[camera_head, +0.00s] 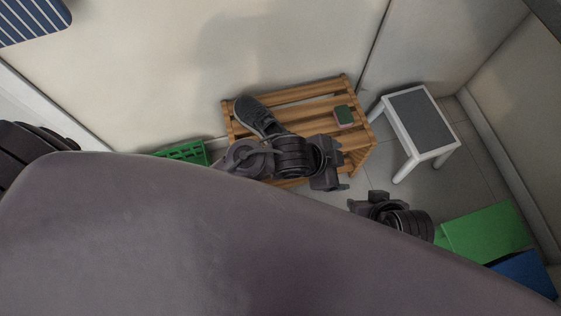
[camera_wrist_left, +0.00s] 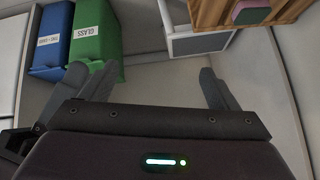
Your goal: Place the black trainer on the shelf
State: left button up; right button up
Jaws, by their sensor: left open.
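My left gripper (camera_head: 335,170) is open and empty, in front of the shelf's right part and apart from the trainer. The trainer is not in that view; only a corner of the shelf (camera_wrist_left: 212,12) shows. My right gripper (camera_head: 368,202) is to the lower right of the left one; its jaw opening is unclear.
A green and pink sponge (camera_head: 344,116) lies on the shelf's right side. A white stool with a grey top (camera_head: 422,112) stands right of the shelf. Green (camera_head: 487,232) and blue (camera_head: 524,272) bins are at lower right. A green crate (camera_head: 185,152) is at left.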

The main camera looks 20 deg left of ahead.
pick_arm(q)
jog(key=s+a+n+y, duration=0.1)
jog(key=s+a+n, duration=0.2)
jog(key=a, duration=0.3)
jog(key=s+a+f+n+y, duration=0.1)
jog(key=s+a+n+y, duration=0.1)
jog(key=a+n, duration=0.3)
jog(key=shift+s+a+g, duration=0.3)
jog(key=shift+s+a, duration=0.1)
jog(key=shift+s, duration=0.35)
jog(key=shift+f, duration=0.15)
